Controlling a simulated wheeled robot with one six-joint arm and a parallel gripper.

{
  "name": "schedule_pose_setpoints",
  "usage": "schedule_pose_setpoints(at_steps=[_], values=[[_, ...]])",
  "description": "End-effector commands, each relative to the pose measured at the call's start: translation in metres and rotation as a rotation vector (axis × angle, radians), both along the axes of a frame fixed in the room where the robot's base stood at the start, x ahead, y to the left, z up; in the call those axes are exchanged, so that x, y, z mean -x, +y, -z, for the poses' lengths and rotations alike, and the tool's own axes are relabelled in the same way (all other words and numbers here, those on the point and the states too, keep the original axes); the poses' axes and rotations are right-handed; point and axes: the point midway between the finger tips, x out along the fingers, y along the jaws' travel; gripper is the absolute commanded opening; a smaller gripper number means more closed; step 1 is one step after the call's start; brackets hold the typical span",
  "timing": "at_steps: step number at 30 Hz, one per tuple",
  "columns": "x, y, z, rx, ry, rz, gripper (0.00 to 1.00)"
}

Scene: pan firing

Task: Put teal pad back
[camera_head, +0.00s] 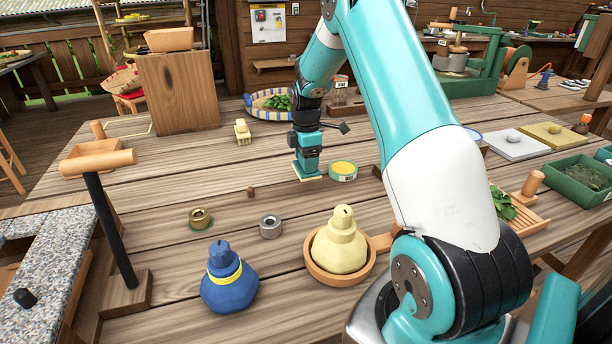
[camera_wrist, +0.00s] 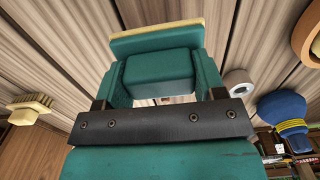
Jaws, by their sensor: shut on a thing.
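My gripper (camera_head: 307,150) is low over the middle of the wooden table (camera_head: 170,175), pointing down. It is shut on the teal pad (camera_head: 308,173), which has a pale yellow edge along its underside. The pad is at or just above the tabletop; I cannot tell if it touches. In the wrist view the teal pad (camera_wrist: 158,48) sits between the two teal fingers of my gripper (camera_wrist: 160,85), its pale yellow edge facing away.
A pale brush (camera_head: 242,132) lies to the left. A brown peg (camera_head: 250,192), a brass ring (camera_head: 200,218) and a grey ring (camera_head: 270,227) are nearer. A blue bottle (camera_head: 229,287) and a cream bottle (camera_head: 341,248) in a wooden pan stand in front. A striped basket (camera_head: 257,104) is behind.

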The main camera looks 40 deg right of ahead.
Motion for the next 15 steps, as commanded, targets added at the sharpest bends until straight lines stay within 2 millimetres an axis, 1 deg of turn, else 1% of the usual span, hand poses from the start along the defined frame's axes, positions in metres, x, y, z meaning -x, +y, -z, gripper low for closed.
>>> schedule_pose_setpoints(at_steps=[1, 8, 12, 15], values=[[0.0, 0.0, 0.007, 0.0, 0.001, 0.0, 0.45], [0.0, 0.0, 0.025, 0.0, 0.001, 0.0, 0.45], [0.001, 0.0, 0.045, -0.001, 0.003, 0.0, 0.45], [0.0, 0.0, 0.054, 0.0, 0.001, 0.0, 0.45]])
